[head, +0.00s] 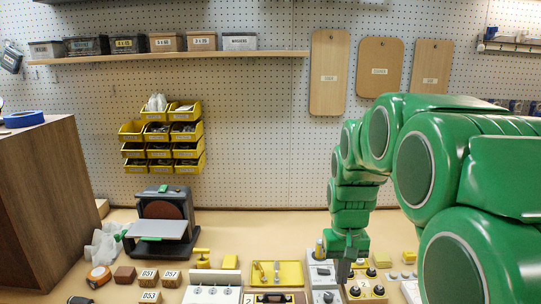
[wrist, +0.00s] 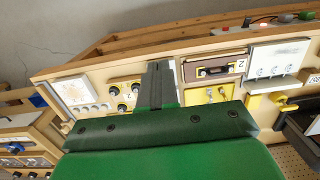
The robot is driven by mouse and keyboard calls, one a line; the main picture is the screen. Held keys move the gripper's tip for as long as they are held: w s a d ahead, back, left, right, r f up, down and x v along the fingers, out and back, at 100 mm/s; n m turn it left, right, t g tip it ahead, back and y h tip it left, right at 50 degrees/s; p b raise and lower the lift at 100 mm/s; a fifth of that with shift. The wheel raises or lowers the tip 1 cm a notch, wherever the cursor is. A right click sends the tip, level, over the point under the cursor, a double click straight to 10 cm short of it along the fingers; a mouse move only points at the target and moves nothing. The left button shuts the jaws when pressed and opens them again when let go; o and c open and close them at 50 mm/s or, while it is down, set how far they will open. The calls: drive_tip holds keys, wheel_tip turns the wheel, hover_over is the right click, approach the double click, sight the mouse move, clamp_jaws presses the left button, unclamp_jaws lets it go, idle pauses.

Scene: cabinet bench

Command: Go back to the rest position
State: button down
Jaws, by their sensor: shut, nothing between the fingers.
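My gripper (head: 342,273) hangs from my green arm, pointing down over the bench at the right of the head view. In the wrist view its dark fingers (wrist: 158,80) are together with nothing between them. They show in front of the gap between a panel with black knobs (wrist: 128,95) and a drawer front marked 2 (wrist: 216,68). Whether the fingertips touch anything below cannot be told. My arm hides the right part of the bench in the head view.
A yellow tray (head: 290,271) and a white panel with knobs (head: 210,295) lie left of the gripper. Labelled wooden blocks (head: 148,275) and a disc sander (head: 163,215) stand farther left. A wooden cabinet (head: 40,200) is at the far left. The air above the bench's middle is clear.

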drive_tip(key=s+a+g, duration=0.1)
drive_tip(key=s, duration=2.7)
drive_tip(key=shift+s+a+r, duration=0.2)
drive_tip(key=shift+s+r, duration=0.05)
drive_tip(key=shift+s, duration=0.05)
